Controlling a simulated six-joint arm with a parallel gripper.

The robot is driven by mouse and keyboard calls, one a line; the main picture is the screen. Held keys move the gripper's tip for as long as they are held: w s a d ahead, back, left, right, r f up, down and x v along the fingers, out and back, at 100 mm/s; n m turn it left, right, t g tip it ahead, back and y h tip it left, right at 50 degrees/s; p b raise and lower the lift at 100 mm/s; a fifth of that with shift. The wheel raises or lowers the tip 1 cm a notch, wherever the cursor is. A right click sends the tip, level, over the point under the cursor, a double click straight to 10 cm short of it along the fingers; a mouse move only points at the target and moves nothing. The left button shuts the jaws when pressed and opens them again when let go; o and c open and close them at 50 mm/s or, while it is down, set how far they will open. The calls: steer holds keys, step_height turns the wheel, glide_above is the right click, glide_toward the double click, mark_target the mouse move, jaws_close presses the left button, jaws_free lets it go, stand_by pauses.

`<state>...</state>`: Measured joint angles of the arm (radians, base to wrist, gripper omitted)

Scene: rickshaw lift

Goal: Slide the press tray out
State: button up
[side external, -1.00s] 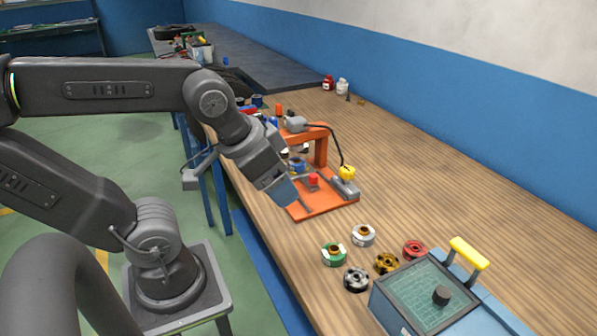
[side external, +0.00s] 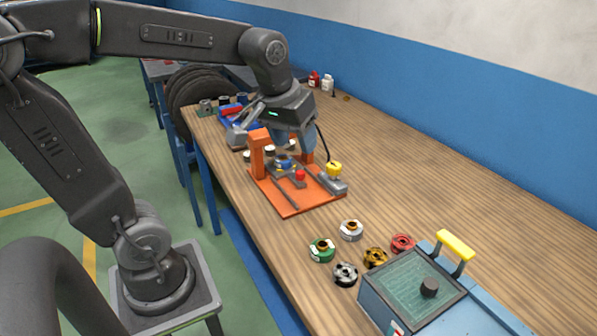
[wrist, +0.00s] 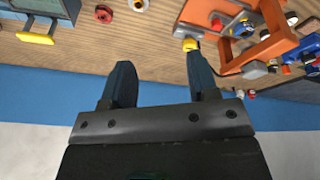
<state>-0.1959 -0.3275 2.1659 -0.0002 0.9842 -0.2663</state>
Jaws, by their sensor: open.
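An orange press (side external: 263,160) with an arch stands on a flat orange base plate on the wooden bench. A grey tray (side external: 286,172) lies low on the plate between rails, with a blue round part at the arch and a red knob (side external: 300,175) toward the front. How far the tray sits under the arch is hard to tell. My gripper (side external: 294,143) is open and empty, fingers down, above and behind the press arch. It partly hides the arch. In the wrist view the open fingers (wrist: 160,80) have nothing between them, and the press (wrist: 215,22) is at upper right.
A grey box with a yellow button (side external: 334,169) and black cable stands at the press's right. Several coloured spools (side external: 350,230) lie in front. A blue machine with a yellow handle (side external: 455,245) is nearer. Small parts crowd behind the press; the bench to the right is clear.

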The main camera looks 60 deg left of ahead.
steer(key=w+a+f+n+g, duration=0.25)
steer(key=w+a+n, duration=0.25)
steer(key=w+a, duration=0.35)
steer(key=n+g, duration=0.1)
steer(key=n, duration=0.4)
glide_above(300, 172)
step_height(300, 172, down, 7)
steer(key=shift+h, duration=0.3)
step_height(300, 172, down, 14)
steer(key=shift+r, duration=0.1)
steer(key=shift+c, duration=0.5)
jaws_close()
